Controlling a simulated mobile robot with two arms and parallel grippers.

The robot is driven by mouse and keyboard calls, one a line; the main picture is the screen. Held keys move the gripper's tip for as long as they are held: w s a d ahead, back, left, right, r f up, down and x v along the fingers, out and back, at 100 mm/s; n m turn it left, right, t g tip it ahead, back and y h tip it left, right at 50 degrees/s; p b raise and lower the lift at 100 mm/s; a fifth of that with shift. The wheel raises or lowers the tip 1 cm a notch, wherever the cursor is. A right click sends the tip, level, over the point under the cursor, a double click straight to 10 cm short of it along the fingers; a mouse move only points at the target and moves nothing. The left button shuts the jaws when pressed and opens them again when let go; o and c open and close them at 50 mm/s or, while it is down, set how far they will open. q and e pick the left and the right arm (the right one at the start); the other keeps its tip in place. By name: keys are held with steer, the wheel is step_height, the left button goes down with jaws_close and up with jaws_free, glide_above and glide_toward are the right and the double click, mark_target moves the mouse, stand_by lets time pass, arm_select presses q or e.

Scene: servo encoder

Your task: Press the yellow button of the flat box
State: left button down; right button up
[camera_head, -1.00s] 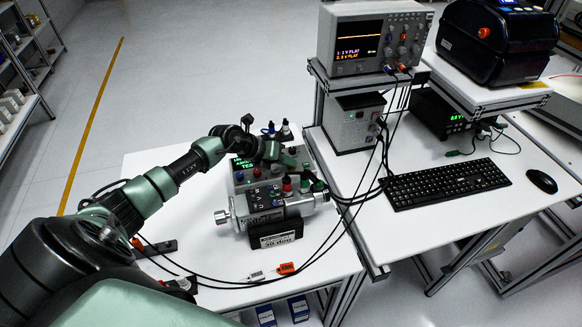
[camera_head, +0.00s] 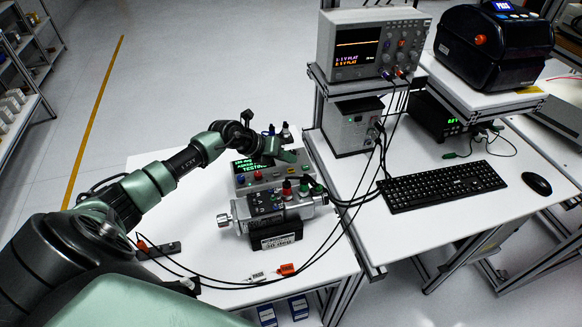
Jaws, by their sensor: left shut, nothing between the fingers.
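The flat box (camera_head: 246,183) is a grey case on the white table, with a lit green-text display (camera_head: 247,166) and a row of small coloured buttons on its front part. A blue button and a red button (camera_head: 257,176) show at its left. My right gripper is out of view.
A silver motor-like unit (camera_head: 240,211) with red and green plugs stands just in front of the box. Black cables run to the right bench, which holds a keyboard (camera_head: 447,185) and an oscilloscope (camera_head: 370,45). An orange tag (camera_head: 287,269) lies near the table's front.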

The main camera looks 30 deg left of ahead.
mark_target(288, 173)
arm_select(q)
step_height(288, 173, up, 4)
steer(key=shift+f+p, duration=0.25)
steer(key=shift+p, duration=0.9)
steer(key=shift+f, duration=0.1)
